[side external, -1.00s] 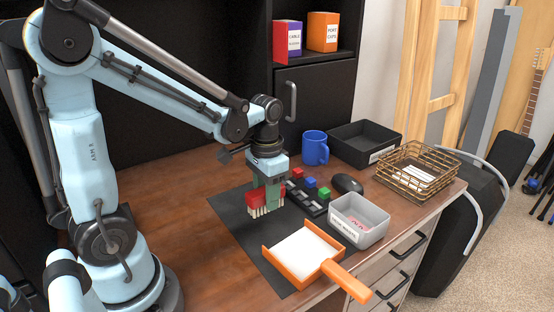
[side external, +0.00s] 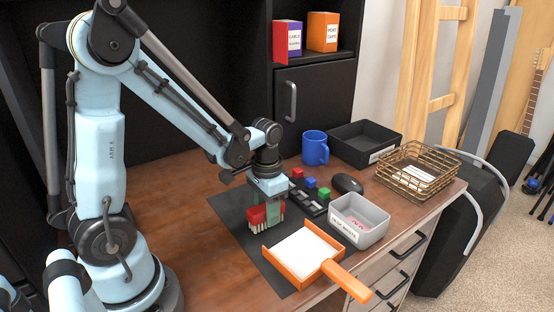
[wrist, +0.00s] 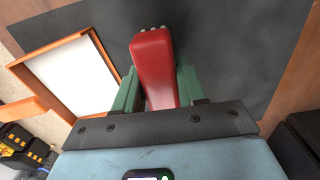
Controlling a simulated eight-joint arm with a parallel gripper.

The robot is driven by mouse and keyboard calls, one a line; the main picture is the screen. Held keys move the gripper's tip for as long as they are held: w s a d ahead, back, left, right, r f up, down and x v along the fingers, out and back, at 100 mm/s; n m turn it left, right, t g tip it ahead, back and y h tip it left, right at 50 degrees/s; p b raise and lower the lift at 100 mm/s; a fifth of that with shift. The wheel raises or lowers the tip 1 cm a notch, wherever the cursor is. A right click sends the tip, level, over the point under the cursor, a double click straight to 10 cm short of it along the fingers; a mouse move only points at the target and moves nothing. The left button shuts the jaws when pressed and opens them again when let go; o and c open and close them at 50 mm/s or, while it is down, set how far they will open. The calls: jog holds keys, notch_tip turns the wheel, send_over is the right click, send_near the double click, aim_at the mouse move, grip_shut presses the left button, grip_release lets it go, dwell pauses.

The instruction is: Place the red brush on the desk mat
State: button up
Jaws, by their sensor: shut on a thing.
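The red brush (side external: 256,216) is held bristles down over the dark desk mat (side external: 230,206). My gripper (side external: 268,208) has its green fingers shut on the brush's red body, one finger on each side. In the wrist view the red brush (wrist: 153,62) stands between the green fingers, with the dark mat (wrist: 235,45) behind it. The bristles are at or just above the mat; I cannot tell whether they touch it.
An orange dustpan-like tray (side external: 328,268) with a white inside lies on the mat's front right. A grey bin (side external: 372,217), a black mouse (side external: 347,184), small coloured blocks (side external: 311,183) and a blue mug (side external: 315,147) stand to the right. The mat's left part is clear.

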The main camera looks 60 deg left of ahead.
jog(key=shift+f, duration=0.4)
jog(key=o, duration=0.6)
jog(key=shift+o, duration=0.4)
jog(key=o, duration=0.5)
jog(key=shift+r, duration=0.1)
jog(key=shift+w+r, duration=0.1)
jog(key=shift+r, duration=3.85)
